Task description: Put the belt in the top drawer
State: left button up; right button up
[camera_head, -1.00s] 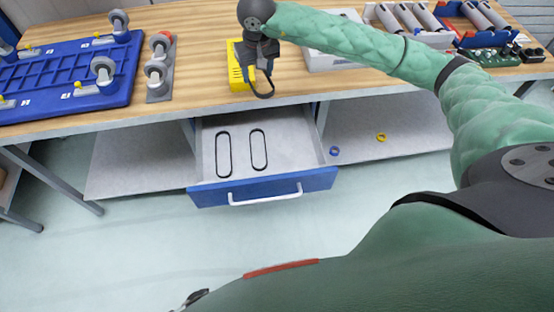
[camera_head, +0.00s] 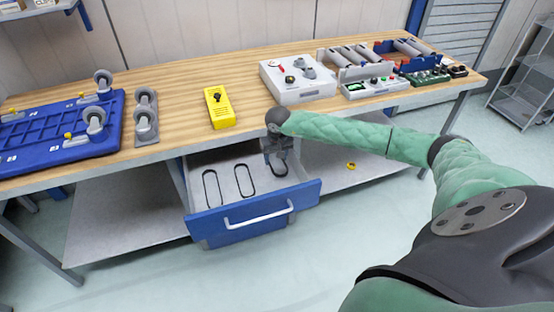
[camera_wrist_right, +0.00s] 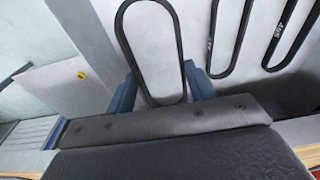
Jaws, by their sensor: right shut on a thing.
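The top drawer (camera_head: 258,220) is pulled open below the workbench, with a blue front and white handle. Two black belt loops, a left one (camera_head: 206,187) and a right one (camera_head: 238,181), lie flat on its pale floor. My right gripper (camera_head: 277,160) is over the right part of the drawer, pointing down, shut on a third black belt (camera_head: 268,189). In the right wrist view this belt (camera_wrist_right: 183,48) extends from between the blue fingers, beside the two other belts. Whether it touches the drawer floor is unclear. My left gripper is out of view.
A yellow box (camera_head: 220,107) stands on the workbench (camera_head: 185,100) above the drawer. A blue caster tray (camera_head: 55,145) is at left; a white device (camera_head: 297,85) and roller units are at right. A yellow ring (camera_head: 351,165) lies on the lower shelf right of the drawer.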

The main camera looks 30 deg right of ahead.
jog(key=shift+d+f+b, duration=0.15)
jog(key=shift+d+f, duration=0.05)
jog(key=shift+f, duration=0.7)
jog(key=shift+d+f+b, duration=0.15)
jog(key=shift+f, duration=1.75)
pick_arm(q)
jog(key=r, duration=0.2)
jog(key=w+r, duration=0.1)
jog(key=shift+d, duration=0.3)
